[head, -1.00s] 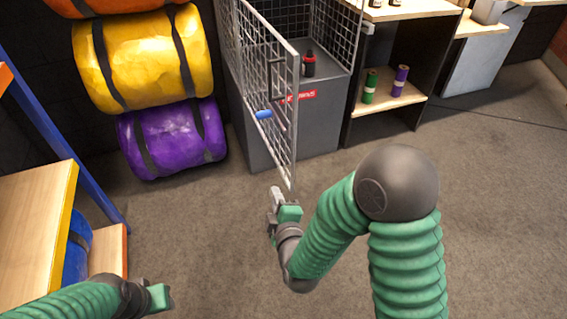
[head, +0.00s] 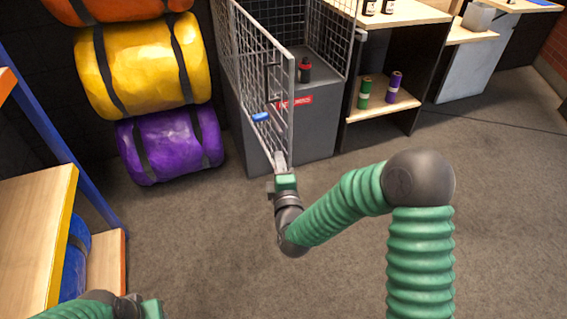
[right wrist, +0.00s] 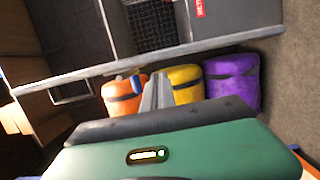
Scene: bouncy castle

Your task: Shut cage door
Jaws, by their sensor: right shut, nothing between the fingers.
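The wire-mesh cage door (head: 258,75) stands open, swung out toward me from the cage (head: 285,125). A blue-gripped handle (head: 261,117) is on it. My right gripper (head: 280,162) is shut and empty, at the lower outer corner of the door; I cannot tell whether it touches. In the right wrist view the shut fingers (right wrist: 156,92) point toward the door's edge bar (right wrist: 180,52). My left gripper (head: 152,308) is at the bottom left edge, mostly cut off.
Rolled yellow (head: 145,68) and purple (head: 168,145) bundles are stacked left of the cage. A wooden shelf unit (head: 385,105) with green and purple cans stands to its right. A wooden-topped rack (head: 35,225) is at left. The floor (head: 210,240) in front is clear.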

